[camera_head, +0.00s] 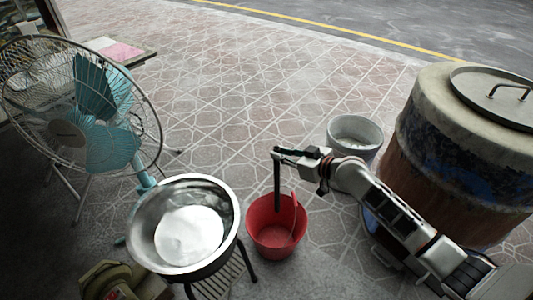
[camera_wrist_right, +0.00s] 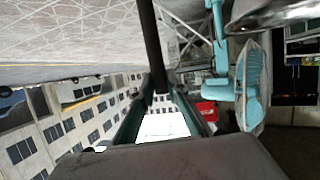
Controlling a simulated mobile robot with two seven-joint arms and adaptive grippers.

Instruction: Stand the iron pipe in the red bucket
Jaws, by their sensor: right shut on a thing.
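The dark iron pipe (camera_head: 277,182) hangs nearly upright from my right gripper (camera_head: 284,154). The red bucket (camera_head: 262,238) stands on the paving below. The lower part of the pipe overlaps the bucket's opening; I cannot tell whether its end touches the bottom. A red stick-like piece (camera_head: 294,214) also shows inside the bucket. In the right wrist view the dark pipe (camera_wrist_right: 151,45) runs up from between the fingers of my right gripper (camera_wrist_right: 160,98), which is shut on it. My left gripper is not in view.
A metal basin (camera_head: 144,240) on a stand is left of the bucket, with a turquoise fan (camera_head: 100,140) beyond. A pale bucket (camera_head: 340,178) and the large barrel oven (camera_head: 410,150) stand to the right.

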